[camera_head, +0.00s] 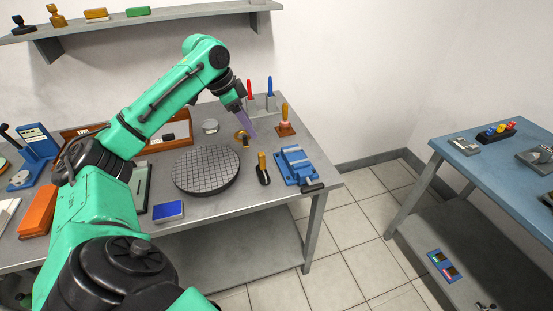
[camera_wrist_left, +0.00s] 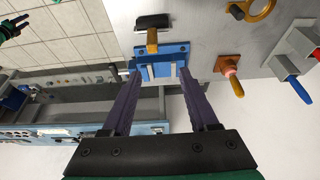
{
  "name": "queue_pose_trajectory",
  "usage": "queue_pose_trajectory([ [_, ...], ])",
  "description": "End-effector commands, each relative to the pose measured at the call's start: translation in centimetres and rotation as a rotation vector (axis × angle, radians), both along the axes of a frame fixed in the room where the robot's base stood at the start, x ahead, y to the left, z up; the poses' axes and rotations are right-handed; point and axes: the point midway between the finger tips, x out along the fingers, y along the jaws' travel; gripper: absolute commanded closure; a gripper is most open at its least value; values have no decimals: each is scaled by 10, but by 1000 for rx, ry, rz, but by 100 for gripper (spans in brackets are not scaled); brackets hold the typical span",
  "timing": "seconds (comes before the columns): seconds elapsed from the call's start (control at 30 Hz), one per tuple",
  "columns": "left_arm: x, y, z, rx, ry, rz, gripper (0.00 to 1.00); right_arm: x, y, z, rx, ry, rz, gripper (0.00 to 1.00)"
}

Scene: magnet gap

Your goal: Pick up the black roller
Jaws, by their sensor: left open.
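The black roller (camera_head: 264,178) has a wooden handle and sits on the grey table, just left of a blue fixture. In the left wrist view the roller (camera_wrist_left: 153,21) shows at the top, with its handle pointing down over the blue fixture. My left gripper (camera_head: 250,129) is open, with purple fingers angled down, above and slightly left of the roller. In the left wrist view the fingers of the left gripper (camera_wrist_left: 161,73) are apart with nothing between them. The roller lies beyond the fingertips and appears untouched.
The blue fixture (camera_head: 296,165) stands close beside the roller. A round gridded plate (camera_head: 206,170) lies to the left. A yellow ring (camera_head: 241,135), an orange-based stamp (camera_head: 285,130) and holders with red and blue pens (camera_head: 269,88) stand behind. The table's front edge is close.

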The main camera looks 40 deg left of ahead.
Motion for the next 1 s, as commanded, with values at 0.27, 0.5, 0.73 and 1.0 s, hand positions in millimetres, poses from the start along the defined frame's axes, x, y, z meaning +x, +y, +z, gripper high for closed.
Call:
queue_pose_trajectory([
  [0.27,20,-16,-63,-3,6,0,40,-54,-4,9,-9,88,-3,50],
  [0.5,28,-22,-96,-3,7,1,40,-42,-4,23,-7,69,-1,50],
  [0.73,36,-28,-128,0,2,1,40,-22,-1,30,-3,34,1,50],
  [1.0,36,-28,-128,1,2,1,82,-38,-2,28,-4,61,1,50],
])
